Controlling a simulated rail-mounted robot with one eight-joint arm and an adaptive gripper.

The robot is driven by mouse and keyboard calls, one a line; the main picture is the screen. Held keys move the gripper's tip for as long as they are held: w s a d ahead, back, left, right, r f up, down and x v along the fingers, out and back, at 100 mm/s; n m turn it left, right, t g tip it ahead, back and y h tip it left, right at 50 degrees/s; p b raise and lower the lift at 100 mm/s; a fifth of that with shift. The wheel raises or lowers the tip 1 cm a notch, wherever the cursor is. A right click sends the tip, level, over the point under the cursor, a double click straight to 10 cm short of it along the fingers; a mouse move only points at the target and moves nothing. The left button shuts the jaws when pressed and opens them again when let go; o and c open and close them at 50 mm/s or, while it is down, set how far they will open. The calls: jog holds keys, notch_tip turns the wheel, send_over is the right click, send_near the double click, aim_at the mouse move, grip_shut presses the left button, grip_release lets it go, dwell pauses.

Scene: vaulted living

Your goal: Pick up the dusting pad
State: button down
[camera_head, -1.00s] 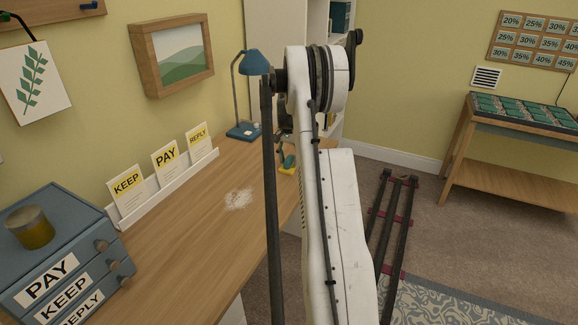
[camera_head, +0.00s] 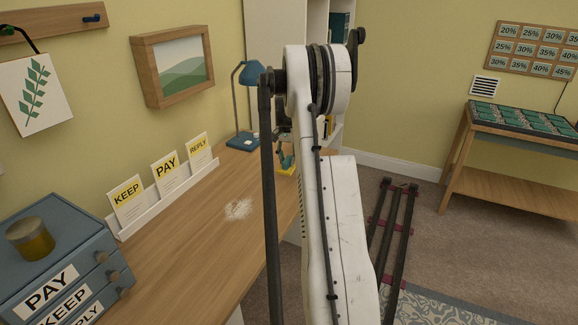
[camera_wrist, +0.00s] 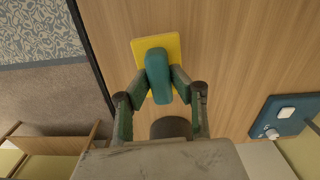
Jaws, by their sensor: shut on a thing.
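The dusting pad has a yellow base (camera_wrist: 171,46) and a teal handle (camera_wrist: 157,77). In the wrist view my gripper (camera_wrist: 160,84) has its two fingers closed on the sides of the teal handle. The yellow base shows beyond the handle, over the wooden desk (camera_wrist: 230,50). In the head view the pad (camera_head: 286,168) shows small near the desk's right edge, partly hidden by my arm. I cannot tell whether the pad touches the desk or is just above it.
A pale dusty patch (camera_head: 238,209) lies on the desk. A blue lamp (camera_head: 243,138) stands at the back. A card rack (camera_head: 165,190) with KEEP, PAY and REPLY cards lines the wall. A blue drawer unit (camera_head: 60,260) is front left.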

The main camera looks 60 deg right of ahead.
jog(key=w+a+r, duration=0.3)
jog(key=a+r, duration=0.3)
jog(key=a, duration=0.4)
jog(key=shift+a+r+p, duration=0.15)
jog(key=shift+a+p, duration=0.1)
jog(key=shift+p, duration=0.2)
